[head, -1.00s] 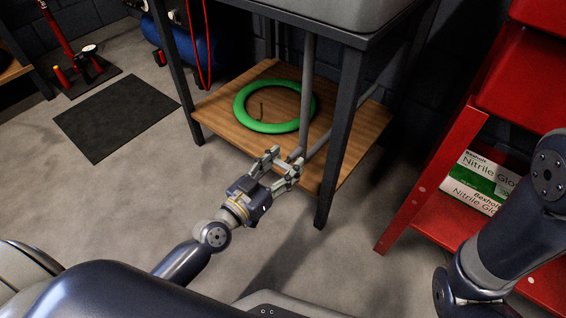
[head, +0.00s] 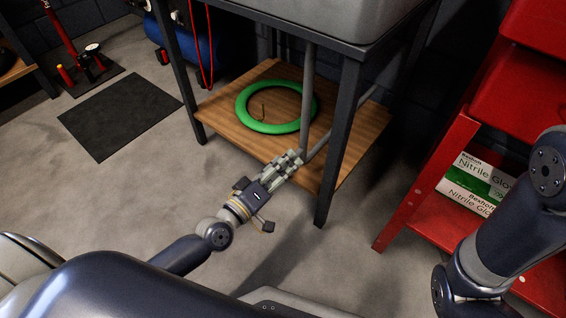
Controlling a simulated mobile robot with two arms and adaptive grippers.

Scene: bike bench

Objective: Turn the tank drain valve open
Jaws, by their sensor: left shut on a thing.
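The grey tank (head: 330,18) sits in the dark metal stand at the top of the head view. A grey drain pipe (head: 308,95) runs down from it past the wooden shelf. My left gripper (head: 297,157) is at the lower end of this pipe, over the shelf's front edge. Its fingers are closed together on something small there. The fingers hide what they hold, so I cannot see the valve or how far it is turned. My right arm shows at the right edge, but its gripper is out of view.
A green ring (head: 246,110) lies on the wooden shelf (head: 222,112). A stand leg (head: 340,140) is just right of my left gripper. A red shelf unit (head: 437,190) with glove boxes (head: 478,180) stands at right. A dark mat (head: 120,115) lies on open floor at left.

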